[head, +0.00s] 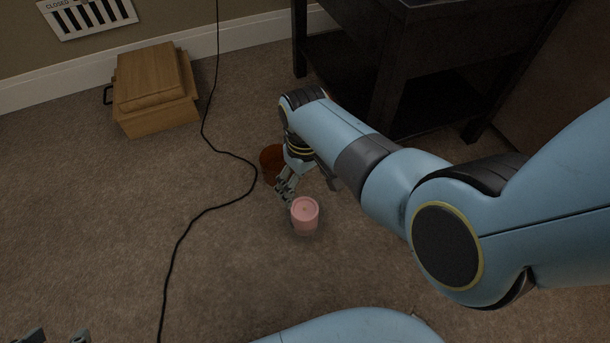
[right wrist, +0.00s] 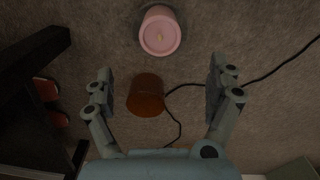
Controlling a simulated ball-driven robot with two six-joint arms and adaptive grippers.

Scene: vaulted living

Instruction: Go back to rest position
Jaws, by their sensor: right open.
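My right gripper (head: 287,185) hangs low over the carpet in the head view, beside a pink candle (head: 305,214) and a reddish-brown pot (head: 268,165). In the right wrist view my right gripper (right wrist: 160,72) has its fingers wide apart with nothing held. There the brown pot (right wrist: 146,97) appears between the fingers and the pink candle (right wrist: 160,34) beyond the tips. Two tips of my left gripper (head: 58,338) show at the bottom left edge of the head view, apart, with nothing seen between them; the rest is out of frame.
A wooden box (head: 155,90) sits by the wall at upper left. A black cable (head: 205,210) runs across the carpet left of my right gripper. A dark table (head: 400,75) stands behind my right arm. The carpet at left is clear.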

